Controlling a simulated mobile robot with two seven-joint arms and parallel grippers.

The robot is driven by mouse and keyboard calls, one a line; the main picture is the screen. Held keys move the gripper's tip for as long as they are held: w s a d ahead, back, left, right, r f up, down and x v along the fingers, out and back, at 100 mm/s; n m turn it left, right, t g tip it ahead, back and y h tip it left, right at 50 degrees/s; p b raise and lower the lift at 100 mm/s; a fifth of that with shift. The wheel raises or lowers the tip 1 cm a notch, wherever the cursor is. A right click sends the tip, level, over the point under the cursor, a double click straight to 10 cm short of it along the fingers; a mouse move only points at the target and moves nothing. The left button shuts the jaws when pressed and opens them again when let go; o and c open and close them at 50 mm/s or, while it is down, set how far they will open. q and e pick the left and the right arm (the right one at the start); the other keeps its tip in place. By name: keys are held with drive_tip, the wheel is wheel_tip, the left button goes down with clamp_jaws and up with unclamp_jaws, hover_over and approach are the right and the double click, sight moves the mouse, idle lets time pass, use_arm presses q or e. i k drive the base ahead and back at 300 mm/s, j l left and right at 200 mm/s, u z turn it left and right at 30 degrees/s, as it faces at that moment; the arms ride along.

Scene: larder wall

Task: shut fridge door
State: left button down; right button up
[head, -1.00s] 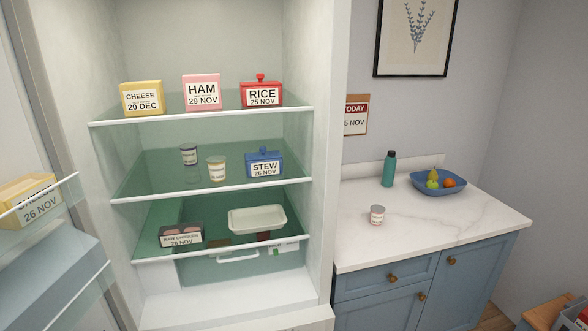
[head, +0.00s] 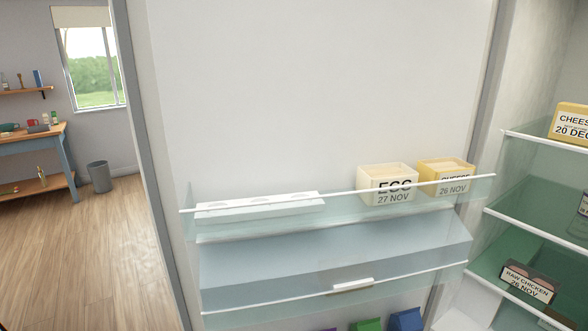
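The fridge door (head: 310,90) stands open in the head view, its white inner side facing me. Its upper door shelf (head: 260,227) holds a white tray with round hollows (head: 260,205), a tub labelled EGG 27 NOV (head: 387,184) and a yellow cheese box dated 26 NOV (head: 446,176). A lower door bin (head: 240,296) is below. The fridge interior (head: 520,185) shows at the right edge, with a cheese box dated 20 DEC (head: 571,124) and raw chicken dated 26 NOV (head: 528,281). Neither of my grippers is in view.
Left of the door is open wooden floor (head: 90,250). A blue-legged table (head: 70,170), a grey bin (head: 99,176) and a window (head: 92,65) are further back. Purple, green and blue items (head: 405,320) show at the bottom edge, partly cut off.

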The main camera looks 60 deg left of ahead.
sight(252, 122)
drive_tip(key=k+j+u, duration=0.15)
drive_tip(key=u, duration=0.3)
drive_tip(key=k+j+u, duration=0.1)
drive_tip(key=u, duration=0.35)
drive_tip(key=j+u, duration=0.25)
drive_tip(key=u, duration=0.2)
drive_tip(key=j+z, duration=0.15)
drive_tip(key=j, duration=0.4)
drive_tip(key=k+j+z, duration=0.15)
drive_tip(key=j, duration=0.4)
drive_tip(key=j+z, duration=0.3)
drive_tip(key=j, duration=0.25)
drive_tip(key=j+z, duration=0.3)
drive_tip(key=j, duration=0.2)
drive_tip(key=j+z, duration=0.95)
drive_tip(key=i+j+z, duration=0.2)
drive_tip(key=j, duration=0.25)
drive_tip(key=j+z, duration=0.2)
drive_tip(key=j, duration=0.2)
drive_tip(key=k, duration=0.05)
